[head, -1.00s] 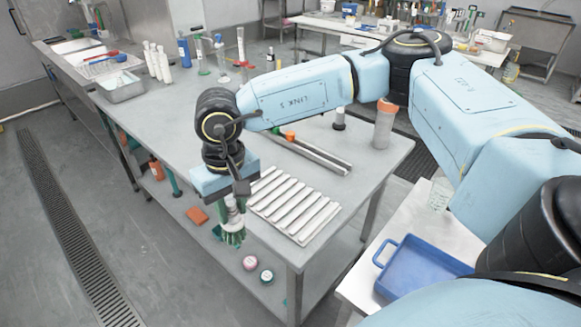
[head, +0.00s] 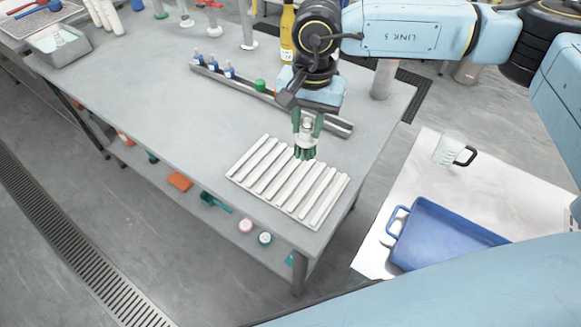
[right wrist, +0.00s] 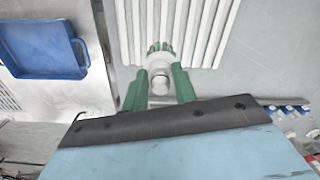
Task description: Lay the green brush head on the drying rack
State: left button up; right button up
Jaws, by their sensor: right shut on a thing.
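The green brush head (head: 305,152) has a pale body and green bristles at its lower end. My right gripper (head: 308,126) is shut on its pale body and holds it with the bristles pointing down, over the far edge of the white slatted drying rack (head: 262,183). I cannot tell whether the bristles touch the slats. In the right wrist view the brush head (right wrist: 160,62) sits between the green fingers, with the rack's slats (right wrist: 200,30) beyond it. My left gripper is not in view.
A yellow bottle (head: 287,35) stands behind my right arm. A blue tray (head: 440,235) and a clear jug (head: 450,150) are on the white side table. The tabletop left of the rack is clear.

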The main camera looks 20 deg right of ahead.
jog(key=m, duration=0.1)
jog(key=a+m, duration=0.1)
jog(key=m, duration=0.1)
jog(key=m+p, duration=0.1)
jog(key=shift+w+a+r+m, duration=0.25)
jog(key=shift+w+r+m, duration=0.15)
jog(key=m, duration=0.2)
jog(key=shift+w+a+r+m, duration=0.15)
jog(key=shift+w+a+m, duration=0.1)
jog(key=shift+a+m, duration=0.05)
jog(key=shift+w+a+f+m+t+p, duration=0.1)
jog(key=shift+w+a+f+m+p, duration=0.35)
jog(key=shift+f+m, duration=1.6)
jog(key=shift+a+f+m+t+p, duration=0.1)
jog(key=shift+f+m+p, duration=0.9)
jog(key=shift+m, duration=1.95)
jog(key=shift+w+a+f+m+t+p, duration=0.15)
jog(key=shift+f+m+p, duration=0.25)
jog(key=shift+f+m, duration=1.75)
jog(key=shift+r+m, duration=0.35)
jog(key=shift+r, duration=0.05)
jog(key=shift+f, duration=0.1)
